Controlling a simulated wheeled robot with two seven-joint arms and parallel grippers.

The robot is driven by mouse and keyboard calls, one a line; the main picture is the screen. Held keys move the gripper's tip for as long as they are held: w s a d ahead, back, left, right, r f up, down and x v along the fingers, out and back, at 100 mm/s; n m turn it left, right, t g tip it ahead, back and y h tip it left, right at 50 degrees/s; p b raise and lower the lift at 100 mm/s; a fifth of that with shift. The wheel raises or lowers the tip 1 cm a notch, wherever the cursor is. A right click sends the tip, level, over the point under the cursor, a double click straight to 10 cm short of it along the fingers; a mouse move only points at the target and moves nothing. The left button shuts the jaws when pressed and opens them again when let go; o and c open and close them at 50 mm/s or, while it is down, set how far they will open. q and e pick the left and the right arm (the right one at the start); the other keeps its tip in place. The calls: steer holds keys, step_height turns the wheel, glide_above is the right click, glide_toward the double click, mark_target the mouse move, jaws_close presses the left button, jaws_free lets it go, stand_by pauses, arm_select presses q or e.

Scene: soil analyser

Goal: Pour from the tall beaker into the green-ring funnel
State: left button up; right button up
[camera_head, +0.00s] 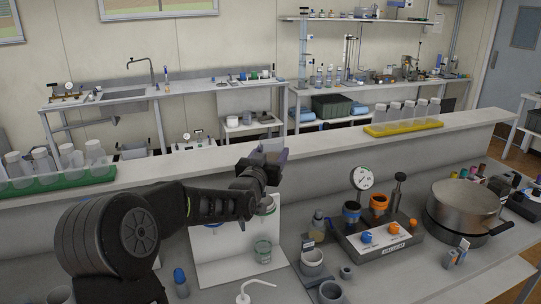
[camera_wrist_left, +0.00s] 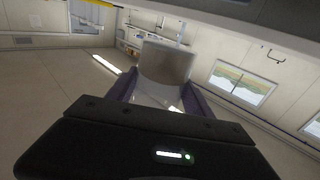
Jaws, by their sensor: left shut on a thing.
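My left gripper (camera_head: 268,162) is shut on a clear, greyish beaker and is raised above the bench, in front of the long shelf. The beaker (camera_wrist_left: 165,65) shows between the two fingers in the left wrist view and looks tilted there. In the head view only a small part of the beaker (camera_head: 272,147) shows by the fingers. A funnel with a green ring (camera_head: 266,205) sits on a white stand (camera_head: 225,268) below the gripper, partly hidden by my arm. A clear vessel with a green band (camera_head: 263,251) stands beneath it. My right gripper is out of view.
To the right, a grey filter unit (camera_head: 392,250) carries a blue funnel (camera_head: 351,212) and an orange funnel (camera_head: 379,204). A large metal pot (camera_head: 463,208) stands further right. A white-spouted wash bottle (camera_head: 245,295) and a blue-capped bottle (camera_head: 180,281) are in front.

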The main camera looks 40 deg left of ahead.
arm_select(q)
steer(key=shift+w+a+f+t+b, duration=0.15)
steer(key=shift+f+t+b, duration=0.25)
steer(key=shift+f+b, duration=0.35)
steer(key=shift+w+n+t+y+b, duration=0.15)
steer(key=shift+n+t+y+b, duration=0.2)
steer(key=shift+b, duration=0.45)
steer(key=shift+r, duration=0.1)
steer(key=shift+r, duration=0.15)
step_height(320, 180, up, 8)
steer(key=p, duration=0.4)
steer(key=shift+d+n, duration=0.3)
steer(key=shift+n, duration=0.15)
